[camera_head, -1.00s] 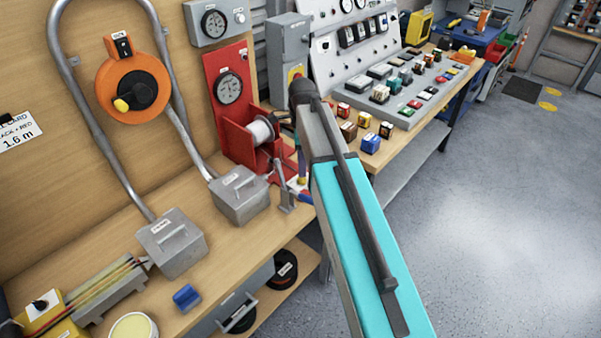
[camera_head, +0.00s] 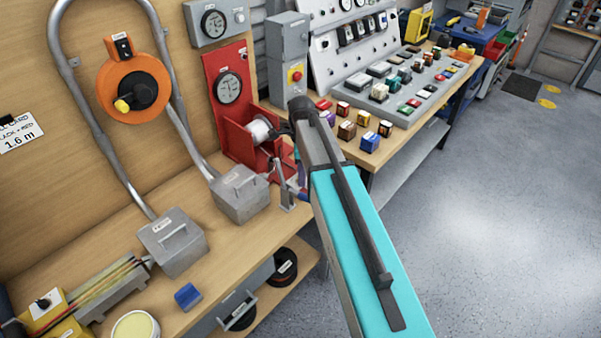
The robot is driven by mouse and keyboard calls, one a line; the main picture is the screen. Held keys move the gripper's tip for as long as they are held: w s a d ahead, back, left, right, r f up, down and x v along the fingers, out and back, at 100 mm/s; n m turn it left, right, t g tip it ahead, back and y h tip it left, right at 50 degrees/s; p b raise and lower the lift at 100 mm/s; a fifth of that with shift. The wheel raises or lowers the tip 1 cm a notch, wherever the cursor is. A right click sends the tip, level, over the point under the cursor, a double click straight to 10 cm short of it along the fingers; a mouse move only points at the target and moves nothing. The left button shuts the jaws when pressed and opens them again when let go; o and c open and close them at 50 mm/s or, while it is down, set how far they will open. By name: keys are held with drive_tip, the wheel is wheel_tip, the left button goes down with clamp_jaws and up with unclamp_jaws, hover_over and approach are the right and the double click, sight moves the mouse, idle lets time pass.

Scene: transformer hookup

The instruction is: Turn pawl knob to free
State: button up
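The red winder stand (camera_head: 232,142) with a white spool (camera_head: 261,130) stands at the back of the wooden bench. I cannot make out a pawl knob for certain; small parts beside the spool are partly hidden by my arm. A small grey metal post (camera_head: 287,191) stands in front of the winder. My teal arm reaches from the bottom right up to a dark joint beside the spool.
An orange reel (camera_head: 103,88) with a yellow knob hangs on the back panel at left. Two grey blocks with handles (camera_head: 240,200) stand on the bench. A grey box with a red button (camera_head: 290,65) and a sloped panel of switches (camera_head: 425,92) lie beyond. Floor at right is clear.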

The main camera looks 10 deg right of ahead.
drive_tip(key=c, duration=0.8)
drive_tip(key=shift+c, duration=0.2)
drive_tip(key=shift+n, duration=0.4)
drive_tip(key=n, duration=0.8)
drive_tip(key=shift+s, duration=0.1)
drive_tip(key=n, duration=0.9)
drive_tip(key=shift+p, duration=0.3)
drive_tip(key=o, duration=1.1)
